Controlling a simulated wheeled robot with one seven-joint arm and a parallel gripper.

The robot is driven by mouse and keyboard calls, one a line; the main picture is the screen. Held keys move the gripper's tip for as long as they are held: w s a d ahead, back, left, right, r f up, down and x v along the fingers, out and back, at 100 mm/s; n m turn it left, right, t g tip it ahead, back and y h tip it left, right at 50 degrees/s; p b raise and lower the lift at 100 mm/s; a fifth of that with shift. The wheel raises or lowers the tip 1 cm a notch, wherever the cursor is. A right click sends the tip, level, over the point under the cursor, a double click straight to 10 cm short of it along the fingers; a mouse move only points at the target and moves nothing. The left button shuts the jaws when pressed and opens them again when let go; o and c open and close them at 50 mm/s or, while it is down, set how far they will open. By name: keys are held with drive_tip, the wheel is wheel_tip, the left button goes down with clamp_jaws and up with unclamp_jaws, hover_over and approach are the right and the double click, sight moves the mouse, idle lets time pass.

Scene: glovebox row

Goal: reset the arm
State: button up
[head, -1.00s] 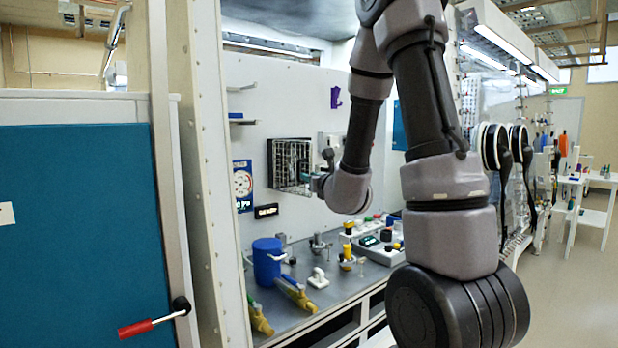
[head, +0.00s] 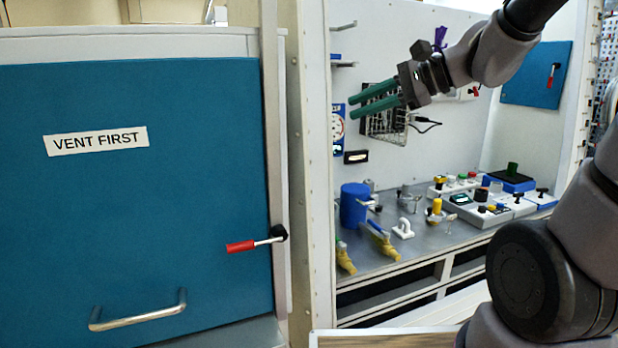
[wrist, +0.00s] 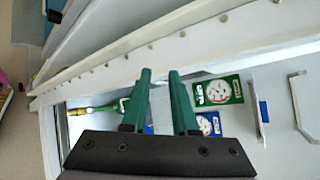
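My gripper (head: 376,101) has two green fingers that point left in the head view, in front of the white back panel of the open bay. The fingers stand apart with nothing between them, and they overlap the black wire grid (head: 386,124) in the picture. In the wrist view my gripper (wrist: 160,72) also shows its two green fingers apart and empty, with gauge cards (wrist: 217,92) beyond them. My arm reaches in from the upper right of the head view. Part of the arm is out of frame.
A blue door (head: 130,200) labelled VENT FIRST with a red-handled lever (head: 241,246) stands at the left. A white frame post (head: 318,180) borders the bay. The bench (head: 400,252) holds a blue canister (head: 354,205), yellow valves (head: 346,258) and a control box (head: 478,206).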

drive_tip(key=s+d+n+h, duration=0.4)
drive_tip(key=d+h, duration=0.1)
drive_tip(key=d, duration=0.2)
drive_tip(key=s+d+n+t+h, duration=0.1)
drive_tip(key=s+d+n+h, duration=0.2)
drive_tip(key=d, duration=0.4)
drive_tip(key=shift+s+d+f+n+h, duration=0.15)
drive_tip(key=shift+s+f+n+h, duration=0.2)
drive_tip(key=shift+n+h, duration=0.4)
